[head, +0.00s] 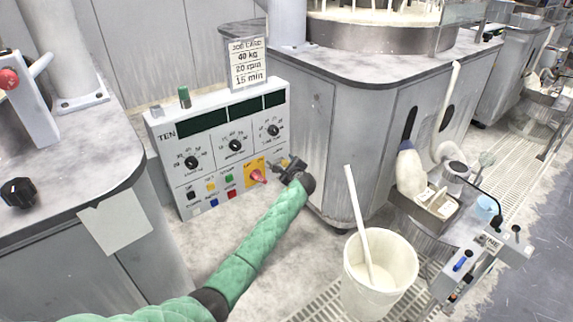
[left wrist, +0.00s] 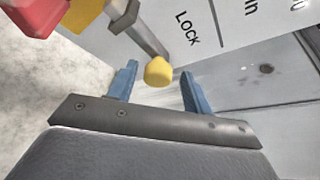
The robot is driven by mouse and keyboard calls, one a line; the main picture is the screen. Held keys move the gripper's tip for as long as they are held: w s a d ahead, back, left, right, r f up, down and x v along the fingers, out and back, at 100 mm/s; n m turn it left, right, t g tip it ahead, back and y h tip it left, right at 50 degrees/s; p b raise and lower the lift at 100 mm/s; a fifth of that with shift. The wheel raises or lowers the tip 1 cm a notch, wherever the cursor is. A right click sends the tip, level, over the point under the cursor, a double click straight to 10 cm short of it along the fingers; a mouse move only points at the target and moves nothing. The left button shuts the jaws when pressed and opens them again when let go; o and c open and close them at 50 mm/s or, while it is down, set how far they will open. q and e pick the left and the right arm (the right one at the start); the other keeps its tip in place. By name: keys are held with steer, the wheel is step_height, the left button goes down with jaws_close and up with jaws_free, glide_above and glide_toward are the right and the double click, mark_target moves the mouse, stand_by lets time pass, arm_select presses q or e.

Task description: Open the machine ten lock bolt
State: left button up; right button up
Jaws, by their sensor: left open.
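The machine ten control panel (head: 215,145), marked TEN, stands upright left of centre in the head view. My left gripper (head: 284,165) is at its lower right, beside the red emergency button (head: 258,176) on its yellow plate. In the left wrist view, the lock bolt shows as a grey metal bar with a yellow knob (left wrist: 159,71), next to the word LOCK. The blue fingers of my left gripper (left wrist: 157,82) stand open on either side of the knob, with visible gaps. In the head view the bolt is hard to make out behind the gripper. My right gripper is not in view.
A white bucket (head: 362,282) with a pale stick stands on the floor grating right of my left arm. A grey cabinet (head: 330,130) rises behind the gripper. Another grey counter (head: 60,170) is at the left. A smaller panel (head: 480,262) is at the lower right.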

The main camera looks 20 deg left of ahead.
arm_select(q)
steer(key=v, duration=0.6)
steer(key=shift+s, duration=0.2)
steer(key=shift+d, duration=0.15)
